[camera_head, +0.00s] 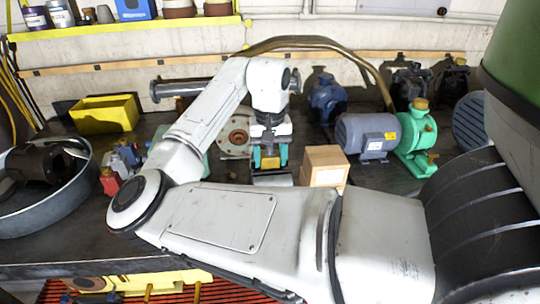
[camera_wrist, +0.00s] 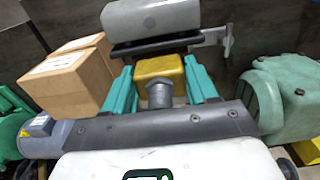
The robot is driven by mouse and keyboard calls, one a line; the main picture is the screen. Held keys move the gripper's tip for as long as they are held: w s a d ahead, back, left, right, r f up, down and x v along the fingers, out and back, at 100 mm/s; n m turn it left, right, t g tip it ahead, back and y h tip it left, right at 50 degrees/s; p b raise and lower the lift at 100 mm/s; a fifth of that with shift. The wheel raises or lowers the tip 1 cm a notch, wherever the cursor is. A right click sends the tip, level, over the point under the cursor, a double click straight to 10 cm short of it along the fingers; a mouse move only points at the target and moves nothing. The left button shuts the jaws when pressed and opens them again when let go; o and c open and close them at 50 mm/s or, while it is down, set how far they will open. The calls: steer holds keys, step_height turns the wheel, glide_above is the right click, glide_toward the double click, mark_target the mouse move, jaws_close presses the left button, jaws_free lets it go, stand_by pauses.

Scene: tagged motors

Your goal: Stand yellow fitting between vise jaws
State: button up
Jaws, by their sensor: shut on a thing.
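My gripper (camera_head: 270,157) is shut on the yellow fitting, with its teal fingers on either side of it. The yellow fitting (camera_wrist: 160,70) shows in the wrist view as a yellow block with a grey hex stub facing the camera; in the head view its yellow face (camera_head: 271,161) shows between the fingers. The vise, a grey metal body with a dark jaw, is just beyond the fitting in the wrist view (camera_wrist: 152,18). In the head view its grey top (camera_head: 271,180) shows just below the fitting, partly hidden by my arm. I cannot tell whether the fitting touches the jaws.
A cardboard box (camera_head: 324,167) stands close to the right of my gripper in the head view. A blue-grey motor (camera_head: 367,136) and a green pump (camera_head: 416,138) stand farther right. A yellow bin (camera_head: 104,114) and a round metal tray (camera_head: 48,215) are at the left.

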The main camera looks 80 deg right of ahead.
steer(key=o, duration=1.3)
steer(key=shift+c, duration=0.2)
step_height(320, 180, up, 11)
steer(key=shift+f+b, duration=0.1)
steer(key=shift+b, duration=0.3)
steer(key=shift+s, duration=0.1)
